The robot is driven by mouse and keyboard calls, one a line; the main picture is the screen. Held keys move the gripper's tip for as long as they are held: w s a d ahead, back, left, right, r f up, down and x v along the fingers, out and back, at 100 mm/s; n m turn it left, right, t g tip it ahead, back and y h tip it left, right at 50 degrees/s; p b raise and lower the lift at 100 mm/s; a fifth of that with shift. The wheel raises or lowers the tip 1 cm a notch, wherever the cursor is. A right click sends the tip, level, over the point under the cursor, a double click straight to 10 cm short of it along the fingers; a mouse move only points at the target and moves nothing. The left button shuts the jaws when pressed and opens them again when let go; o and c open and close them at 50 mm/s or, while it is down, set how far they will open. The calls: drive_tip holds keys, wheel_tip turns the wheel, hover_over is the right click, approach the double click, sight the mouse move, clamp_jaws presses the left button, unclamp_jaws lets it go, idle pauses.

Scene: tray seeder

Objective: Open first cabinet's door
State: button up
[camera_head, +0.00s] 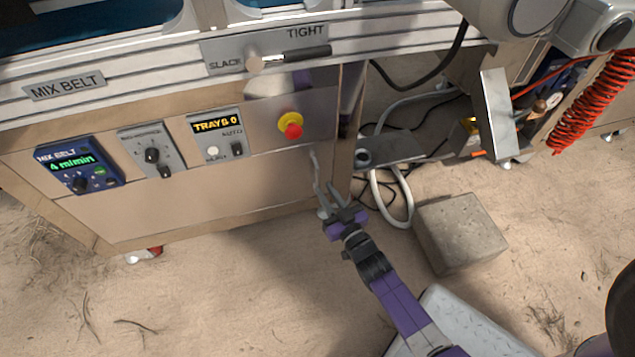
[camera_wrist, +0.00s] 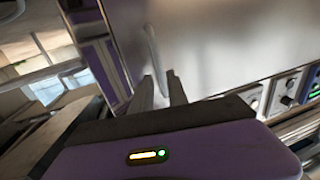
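The cabinet door (camera_head: 230,195) is a beige metal panel below the belt machine, and it looks closed. Its slim vertical bar handle (camera_head: 316,175) is near the door's right edge. In the wrist view the handle (camera_wrist: 154,48) stands against the grey door (camera_wrist: 215,40). My gripper (camera_head: 336,193) is just in front of the handle's lower part. In the wrist view my gripper's two fingers (camera_wrist: 160,88) are apart, and the handle's end lies at the gap between them. I cannot tell whether they touch it.
A control panel with a red emergency button (camera_head: 292,130) is on the cabinet front. A concrete block (camera_head: 460,232) sits on the sandy floor to the right. Hoses and a white cable loop (camera_head: 408,205) hang beside the cabinet. Floor before the door is clear.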

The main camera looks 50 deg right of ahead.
sight(318, 181)
drive_tip(key=shift+b+x, duration=0.8)
drive_tip(key=shift+x, duration=1.95)
clamp_jaws()
